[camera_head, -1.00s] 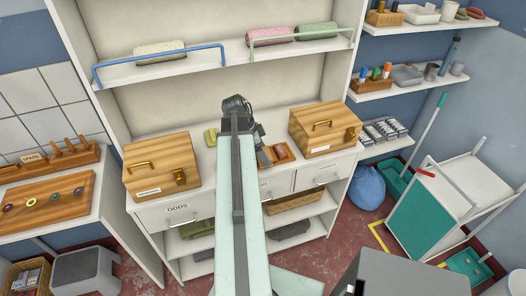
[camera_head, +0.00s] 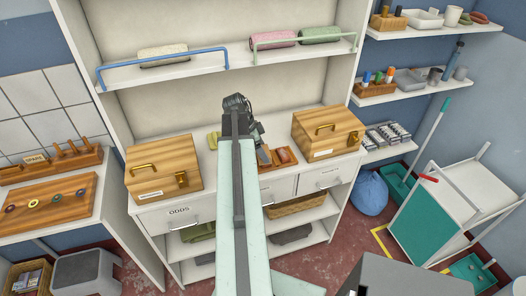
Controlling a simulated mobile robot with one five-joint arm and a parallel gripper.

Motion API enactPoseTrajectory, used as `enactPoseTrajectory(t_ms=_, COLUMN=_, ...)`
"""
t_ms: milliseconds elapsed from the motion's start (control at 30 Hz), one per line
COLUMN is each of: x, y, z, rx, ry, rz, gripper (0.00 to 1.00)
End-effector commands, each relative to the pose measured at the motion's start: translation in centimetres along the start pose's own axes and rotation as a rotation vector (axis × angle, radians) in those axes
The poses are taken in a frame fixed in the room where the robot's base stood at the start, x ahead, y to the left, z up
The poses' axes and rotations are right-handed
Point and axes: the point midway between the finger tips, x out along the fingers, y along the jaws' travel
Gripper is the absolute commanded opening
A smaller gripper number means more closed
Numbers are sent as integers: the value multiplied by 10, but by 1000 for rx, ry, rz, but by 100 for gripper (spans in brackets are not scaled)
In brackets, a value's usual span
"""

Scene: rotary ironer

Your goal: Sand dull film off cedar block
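My arm reaches up over the counter (camera_head: 215,172), and my gripper (camera_head: 257,133) is at its far end above the counter between two wooden boxes. The arm hides most of the gripper, so its fingers cannot be made out. Just right of it, a small wooden tray (camera_head: 266,166) holds reddish-brown pieces (camera_head: 284,156); whether one is the cedar block I cannot tell. A yellow-green piece (camera_head: 213,141) lies on the counter left of my arm, partly hidden by it. No dull film can be made out.
A wooden box (camera_head: 163,165) with a brass handle stands left and another (camera_head: 327,131) right. Rolled towels (camera_head: 272,39) lie on the railed shelf above. Drawers, one marked ODDS (camera_head: 180,212), are below. A teal-sided cart (camera_head: 424,222) stands at right.

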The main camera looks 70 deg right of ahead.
Motion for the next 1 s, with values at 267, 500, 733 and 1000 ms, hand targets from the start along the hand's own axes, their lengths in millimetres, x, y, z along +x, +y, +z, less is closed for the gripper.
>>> enactPoseTrajectory(t_ms=267, x=1, y=-24, z=3, rx=-1, ry=0, rz=0, gripper=45)
enactPoseTrajectory(t_ms=500, x=1, y=-36, z=5, rx=0, ry=0, rz=0, gripper=45)
enactPoseTrajectory(t_ms=733, x=0, y=-34, z=4, rx=0, ry=0, rz=0, gripper=45)
enactPoseTrajectory(t_ms=1000, x=3, y=-9, z=2, rx=1, ry=0, rz=0, gripper=45)
